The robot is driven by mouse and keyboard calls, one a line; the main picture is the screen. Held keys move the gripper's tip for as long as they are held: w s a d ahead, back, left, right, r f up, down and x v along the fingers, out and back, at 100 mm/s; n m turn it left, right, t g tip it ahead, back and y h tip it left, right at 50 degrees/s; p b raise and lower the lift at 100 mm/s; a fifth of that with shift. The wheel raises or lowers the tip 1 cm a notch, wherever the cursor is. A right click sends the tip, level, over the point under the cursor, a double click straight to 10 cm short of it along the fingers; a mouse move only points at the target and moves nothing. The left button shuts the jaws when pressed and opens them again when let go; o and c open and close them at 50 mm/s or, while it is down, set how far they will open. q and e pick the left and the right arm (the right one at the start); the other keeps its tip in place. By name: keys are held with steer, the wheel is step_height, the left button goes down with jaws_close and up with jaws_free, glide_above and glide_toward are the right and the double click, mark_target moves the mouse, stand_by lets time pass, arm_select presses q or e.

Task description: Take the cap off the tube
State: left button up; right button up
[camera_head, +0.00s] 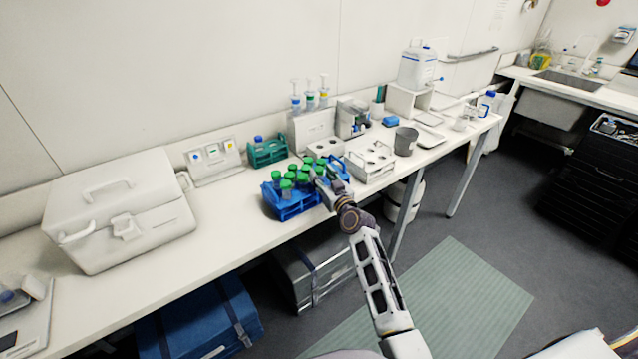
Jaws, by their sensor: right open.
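Several tubes with green caps (286,184) stand upright in a blue rack (291,208) at the middle of the bench. My right gripper (322,177) is at the right side of this rack, close to the green caps there. It is open. At this size I cannot tell whether its fingers touch a cap or stand around one. Part of the rack's right side is hidden behind the gripper. My left gripper is not in view.
A teal rack (268,152) stands behind the blue rack. A white metal rack (371,163) and a grey cup (405,140) stand to the right. A large white case (120,215) fills the bench's left part. Bare bench (228,210) lies between case and blue rack.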

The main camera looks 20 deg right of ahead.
steer(key=shift+w+a, duration=0.1)
steer(key=shift+w, duration=0.4)
steer(key=c, duration=0.6)
